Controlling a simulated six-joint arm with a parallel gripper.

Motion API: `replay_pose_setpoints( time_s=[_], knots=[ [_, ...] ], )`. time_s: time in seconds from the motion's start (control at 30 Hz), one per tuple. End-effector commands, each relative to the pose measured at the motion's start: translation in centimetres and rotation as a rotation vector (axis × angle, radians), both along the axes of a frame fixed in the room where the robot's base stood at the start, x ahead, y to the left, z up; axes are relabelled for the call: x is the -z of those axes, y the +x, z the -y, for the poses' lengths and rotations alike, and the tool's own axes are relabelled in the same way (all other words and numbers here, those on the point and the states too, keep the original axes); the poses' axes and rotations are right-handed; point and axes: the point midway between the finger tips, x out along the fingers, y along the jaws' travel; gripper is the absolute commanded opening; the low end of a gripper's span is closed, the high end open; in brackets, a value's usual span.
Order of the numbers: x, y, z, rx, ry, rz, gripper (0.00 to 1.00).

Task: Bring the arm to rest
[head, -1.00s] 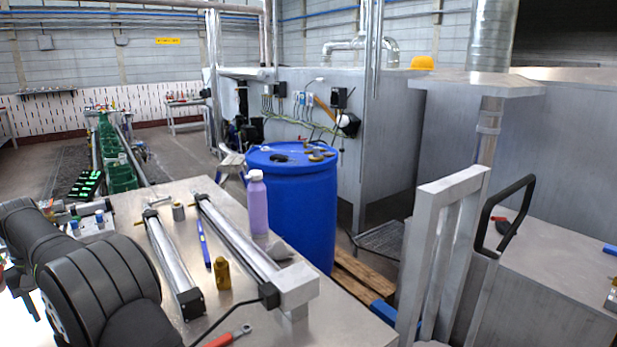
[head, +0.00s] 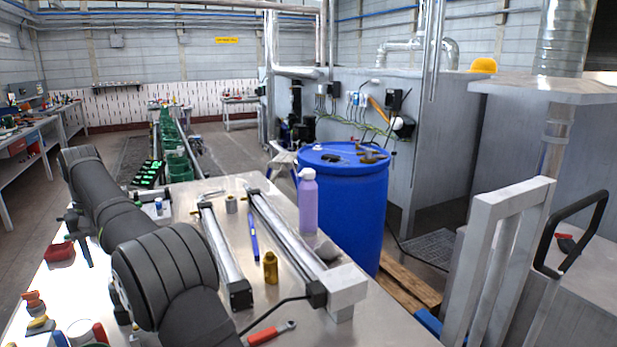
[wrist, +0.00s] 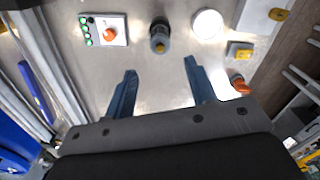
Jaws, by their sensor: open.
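My gripper (wrist: 162,68) shows in the wrist view with its two blue fingers spread apart and nothing between them. It points down over the metal tabletop (wrist: 140,65). My dark arm (head: 165,270) reaches over the left of the table in the head view. I cannot make out the gripper's fingers in that view.
A control box (wrist: 103,30) and a white disc (wrist: 207,24) flank the grey cylinder. A blue barrel (head: 345,210) stands beyond the table.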

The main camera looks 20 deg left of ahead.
Motion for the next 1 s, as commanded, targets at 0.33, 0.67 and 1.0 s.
replay_pose_setpoints(
  time_s=[0.33, 0.67, 1.0],
  knots=[
    [5.2, 0.0, 0.1, 0.0, -0.004, -0.002, 0.51],
    [11.8, 0.0, 0.1, 0.0, -0.004, -0.002, 0.51],
    [5.7, 0.0, -0.1, 0.0, 0.003, 0.001, 0.51]
  ],
)
